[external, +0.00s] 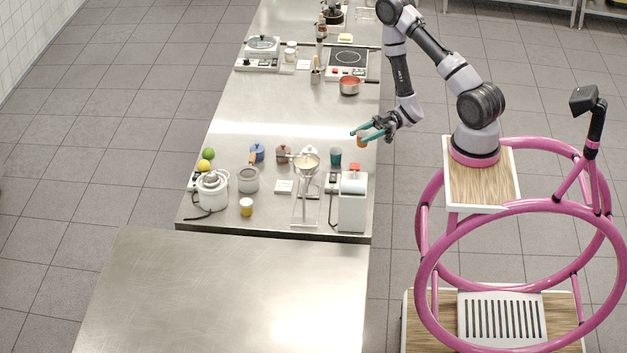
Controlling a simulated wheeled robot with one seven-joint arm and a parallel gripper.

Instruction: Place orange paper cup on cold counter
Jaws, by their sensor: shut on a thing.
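My gripper (358,136), with teal fingers, is shut on a small orange cup (361,143). The fingers partly cover the cup. Gripper and cup are over the right edge of the long steel counter (290,122), and the cup looks held above its top. No label shows which surface is the cold counter. A separate bare steel counter (230,290) stands in the foreground, below the long one in the picture.
A teal cup (335,158), a white appliance (352,207), a scale (306,163), a rice cooker (212,190) and a yellow cup (246,207) crowd the long counter's near end. A red pot (349,86) stands farther back. The long counter's middle is clear.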

